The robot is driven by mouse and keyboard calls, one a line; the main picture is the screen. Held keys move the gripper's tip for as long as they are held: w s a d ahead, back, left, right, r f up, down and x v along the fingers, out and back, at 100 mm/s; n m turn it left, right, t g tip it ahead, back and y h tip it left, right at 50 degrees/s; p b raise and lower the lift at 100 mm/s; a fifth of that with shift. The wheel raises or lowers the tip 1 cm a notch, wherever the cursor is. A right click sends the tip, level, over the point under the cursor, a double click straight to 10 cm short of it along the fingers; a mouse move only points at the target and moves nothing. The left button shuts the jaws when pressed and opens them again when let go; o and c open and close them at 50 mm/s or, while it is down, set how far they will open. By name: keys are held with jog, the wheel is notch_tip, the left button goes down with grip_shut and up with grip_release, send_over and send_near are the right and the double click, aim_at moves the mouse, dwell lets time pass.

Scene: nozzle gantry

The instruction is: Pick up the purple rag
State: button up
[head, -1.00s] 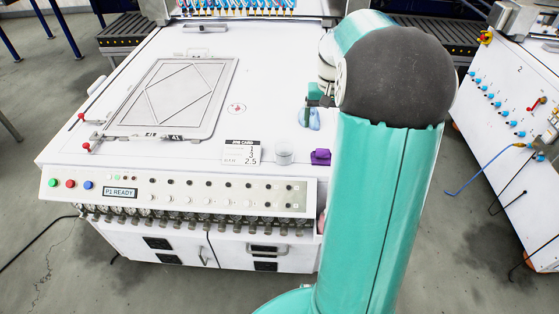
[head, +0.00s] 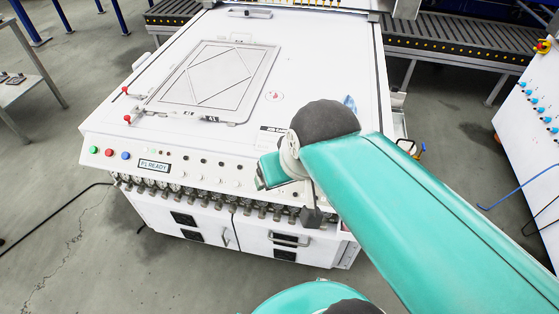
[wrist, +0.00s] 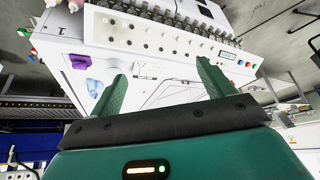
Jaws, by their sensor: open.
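The purple rag (wrist: 80,61) is a small folded bundle on the white machine top, near its front edge, at left in the wrist view. In the head view my arm hides it. A pale blue cloth-like thing (wrist: 95,87) lies close to it; it also shows in the head view beyond my arm (head: 350,104). My gripper (wrist: 160,70) is open, with its two green fingers wide apart and nothing between them. The rag is left of the fingers in the wrist view, apart from them. In the head view my wrist is by the machine's front right part.
The white machine (head: 215,130) has a flat frame (head: 215,80) on top and red-knobbed clamps at left. Its front carries a button panel and a row of nozzles. A conveyor (head: 450,48) runs behind. Another white machine (head: 530,110) stands at right, with open floor between.

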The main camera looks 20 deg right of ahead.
jog(key=shift+s+a, duration=0.1)
jog(key=shift+s, duration=0.1)
